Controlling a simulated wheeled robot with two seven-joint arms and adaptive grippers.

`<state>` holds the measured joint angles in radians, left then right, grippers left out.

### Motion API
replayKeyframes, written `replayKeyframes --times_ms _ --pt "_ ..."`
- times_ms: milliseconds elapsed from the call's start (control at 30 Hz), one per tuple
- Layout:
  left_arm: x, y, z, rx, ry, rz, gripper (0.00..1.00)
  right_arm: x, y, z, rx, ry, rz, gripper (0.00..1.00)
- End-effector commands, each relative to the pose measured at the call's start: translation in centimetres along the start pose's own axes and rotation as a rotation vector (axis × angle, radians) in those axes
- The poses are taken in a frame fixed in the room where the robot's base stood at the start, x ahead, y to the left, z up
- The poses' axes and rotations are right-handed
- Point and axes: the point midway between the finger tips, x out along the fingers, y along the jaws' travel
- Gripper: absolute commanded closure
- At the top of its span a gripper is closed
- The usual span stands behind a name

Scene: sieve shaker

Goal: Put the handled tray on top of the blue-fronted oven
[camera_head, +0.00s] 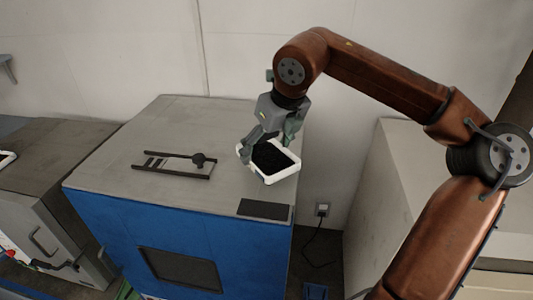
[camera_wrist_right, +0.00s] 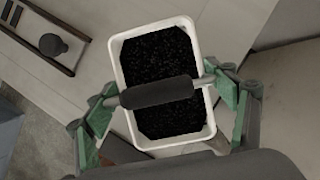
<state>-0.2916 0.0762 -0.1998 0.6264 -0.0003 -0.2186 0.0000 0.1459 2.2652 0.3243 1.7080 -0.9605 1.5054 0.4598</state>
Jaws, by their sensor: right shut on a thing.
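The handled tray (camera_head: 288,176) is a small white tray with dark granular contents, at the right side of the oven top. In the right wrist view the white tray (camera_wrist_right: 126,78) shows its dark bar handle (camera_wrist_right: 157,92) across the middle. My right gripper (camera_head: 268,145) is above the tray, shut on the handle, with its green fingers at both ends. The blue-fronted oven (camera_head: 135,118) has a grey top. The tray is over this top or resting on it; I cannot tell which. My left gripper is not in view.
A dark metal frame with a round knob (camera_head: 172,163) lies on the oven top, left of the tray. A dark flat panel (camera_head: 265,209) is at the top's front right. A grey cabinet (camera_head: 70,147) stands left. A socket and cable (camera_head: 322,210) are right of the oven.

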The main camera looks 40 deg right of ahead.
Motion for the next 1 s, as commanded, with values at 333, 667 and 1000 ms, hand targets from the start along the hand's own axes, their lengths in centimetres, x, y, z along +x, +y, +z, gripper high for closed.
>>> replayKeyframes --times_ms 333,667,1000 --pt "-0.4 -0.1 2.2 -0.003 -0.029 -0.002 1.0 1.9 0.0 -0.8 0.001 -0.002 0.0 0.53" --pt "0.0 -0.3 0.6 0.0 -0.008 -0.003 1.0 2.2 0.0 -0.9 0.0 0.0 0.0 0.16" --pt "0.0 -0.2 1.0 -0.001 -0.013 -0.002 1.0 2.2 0.0 -0.9 0.0 0.0 0.0 0.05"
